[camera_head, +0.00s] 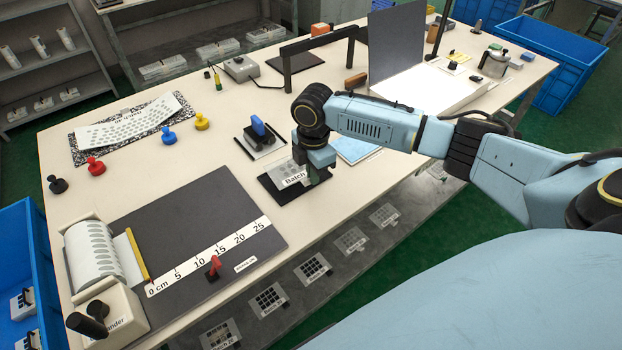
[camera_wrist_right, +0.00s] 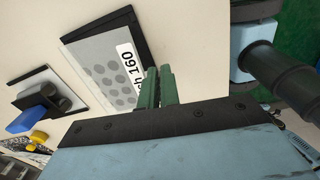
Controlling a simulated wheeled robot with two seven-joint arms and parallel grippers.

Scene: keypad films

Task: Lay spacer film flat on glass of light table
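A grey film with darker dots and a white label ending in "160" (camera_head: 286,171) lies on a black pad near the table's front edge. It also shows in the right wrist view (camera_wrist_right: 108,72). My right gripper (camera_head: 318,180) points down at the film's label end. In the wrist view its two green fingers (camera_wrist_right: 159,76) are close together and partly cover the label; whether the film's edge is between them is not clear. The light table (camera_head: 422,86) glows white at the back right, beyond my right arm. My left gripper is out of view.
A blue-handled tool (camera_head: 258,130) stands behind the pad. A dotted sheet (camera_head: 135,122) lies at the back left, with red, blue and yellow knobs beside it. A dark ruler mat (camera_head: 190,215) and film roll (camera_head: 95,250) are at the left. A black arch (camera_head: 320,45) stands behind my arm.

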